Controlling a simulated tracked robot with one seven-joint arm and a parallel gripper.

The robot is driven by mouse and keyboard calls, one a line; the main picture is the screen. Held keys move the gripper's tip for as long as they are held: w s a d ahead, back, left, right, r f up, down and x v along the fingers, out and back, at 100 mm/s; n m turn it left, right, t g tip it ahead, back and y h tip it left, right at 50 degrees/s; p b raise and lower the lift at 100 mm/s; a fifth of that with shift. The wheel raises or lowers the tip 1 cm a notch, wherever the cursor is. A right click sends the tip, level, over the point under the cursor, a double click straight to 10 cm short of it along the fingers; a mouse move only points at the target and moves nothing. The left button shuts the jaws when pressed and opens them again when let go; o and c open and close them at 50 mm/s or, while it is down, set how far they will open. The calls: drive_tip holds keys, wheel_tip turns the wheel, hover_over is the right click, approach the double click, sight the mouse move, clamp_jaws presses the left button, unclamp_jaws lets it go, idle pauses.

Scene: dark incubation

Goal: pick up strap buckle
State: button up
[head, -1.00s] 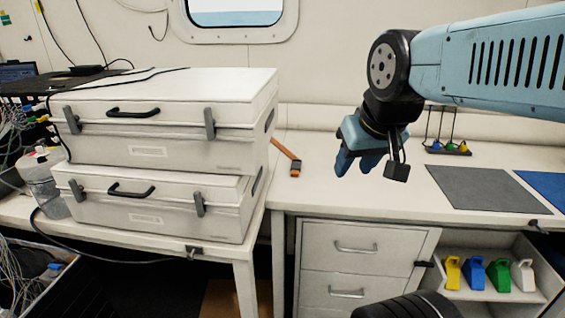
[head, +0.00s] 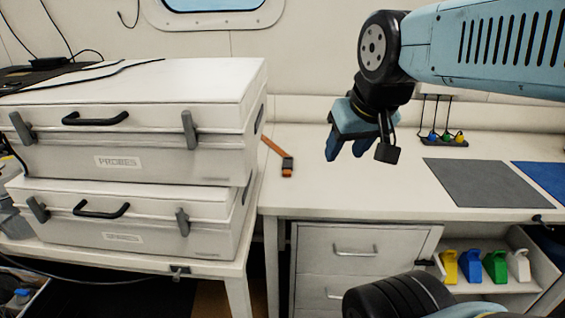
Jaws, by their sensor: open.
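An orange strap with a dark buckle (head: 287,166) lies on the white counter, just right of the stacked cases. The strap's upper part runs up and left from the buckle toward the cases, and its far end is close to the case edge. My gripper (head: 346,154) hangs above the counter to the right of the buckle, with its blue fingers pointing down. It is open, with nothing seen between the fingers, and it is apart from the buckle.
Two white cases (head: 130,150) are stacked at left. A grey mat (head: 480,183) and a blue mat (head: 545,178) lie at right. A small rack (head: 442,139) stands behind them. Below are drawers (head: 350,262) and a shelf with coloured scoops (head: 472,267). The counter's middle is clear.

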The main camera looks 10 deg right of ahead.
drive_tip(key=shift+o, duration=0.8)
drive_tip(key=shift+w, duration=0.2)
drive_tip(key=shift+o, duration=1.1)
drive_tip(key=w+f+m, duration=0.2)
drive_tip(key=w, duration=1.2)
drive_tip(key=shift+w+g+h, duration=0.3)
drive_tip(key=shift+w+g, duration=0.1)
drive_tip(key=m, duration=0.2)
approach(288, 163)
drive_tip(key=f, duration=0.2)
drive_tip(key=shift+w+a+f+g+h, duration=0.15)
drive_tip(key=shift+w+f+g+h, duration=0.15)
drive_tip(key=shift+w+f+h, duration=0.1)
drive_tip(key=shift+w+x, duration=0.15)
drive_tip(key=shift+x, duration=1.15)
drive_tip(key=shift+w+x, duration=0.15)
drive_tip(key=shift+x, duration=1.15)
